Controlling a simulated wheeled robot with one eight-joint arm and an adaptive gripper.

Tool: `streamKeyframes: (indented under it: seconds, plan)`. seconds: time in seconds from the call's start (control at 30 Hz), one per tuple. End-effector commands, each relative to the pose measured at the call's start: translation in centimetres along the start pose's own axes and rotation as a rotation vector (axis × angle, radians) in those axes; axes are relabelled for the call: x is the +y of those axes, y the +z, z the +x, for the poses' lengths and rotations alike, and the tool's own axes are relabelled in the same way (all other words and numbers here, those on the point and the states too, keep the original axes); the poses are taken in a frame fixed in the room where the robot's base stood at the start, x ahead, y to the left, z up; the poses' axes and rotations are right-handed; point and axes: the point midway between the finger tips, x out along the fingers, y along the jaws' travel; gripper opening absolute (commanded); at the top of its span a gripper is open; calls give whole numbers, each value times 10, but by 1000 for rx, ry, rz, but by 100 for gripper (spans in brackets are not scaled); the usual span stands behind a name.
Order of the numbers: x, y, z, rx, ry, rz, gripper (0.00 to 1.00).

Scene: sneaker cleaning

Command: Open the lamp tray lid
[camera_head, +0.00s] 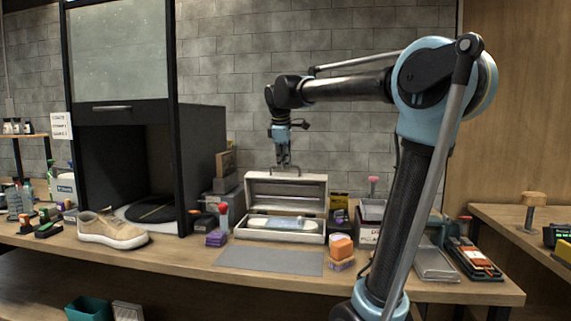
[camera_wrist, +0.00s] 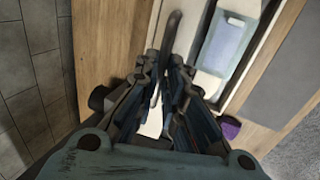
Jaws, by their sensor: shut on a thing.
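The lamp tray (camera_head: 284,231) is a pale box on the workbench in the head view. Its lid (camera_head: 286,190) stands raised at the back of the box, roughly upright. A light-blue and white item (camera_head: 285,222) lies inside the open tray. My gripper (camera_head: 283,160) is at the top edge of the lid, shut on the lid's dark handle (camera_head: 285,168). In the wrist view the dark curved handle (camera_wrist: 173,32) runs between my fingers (camera_wrist: 168,85). The tray's interior item (camera_wrist: 226,42) shows to the right of them. The exact finger contact is partly hidden.
A grey mat (camera_head: 270,259) lies in front of the tray. Orange and purple blocks (camera_head: 341,250) stand at its right, a red-topped purple item (camera_head: 217,237) at its left. A beige sneaker (camera_head: 111,230) sits farther left by the dark cabinet (camera_head: 203,150). A brick wall is behind.

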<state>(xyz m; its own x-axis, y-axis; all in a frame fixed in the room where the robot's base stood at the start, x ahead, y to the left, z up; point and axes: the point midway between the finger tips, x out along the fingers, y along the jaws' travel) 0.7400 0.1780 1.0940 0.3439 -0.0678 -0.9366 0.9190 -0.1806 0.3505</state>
Motion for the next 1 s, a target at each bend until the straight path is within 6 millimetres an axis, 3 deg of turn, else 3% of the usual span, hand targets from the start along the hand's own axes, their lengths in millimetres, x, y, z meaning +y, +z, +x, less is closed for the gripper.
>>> streamKeyframes:
  seconds: [0.37, 0.4, 0.47, 0.83, 1.0]
  plan:
    - [-1, 0, 0, 1, 8, 1, 0]
    - [-1, 0, 0, 1, 8, 1, 19]
    - [-1, 0, 0, 1, 8, 1, 30]
    - [-1, 0, -2, 1, 7, 1, 30]
    - [-1, 0, -18, 1, 7, 0, 30]
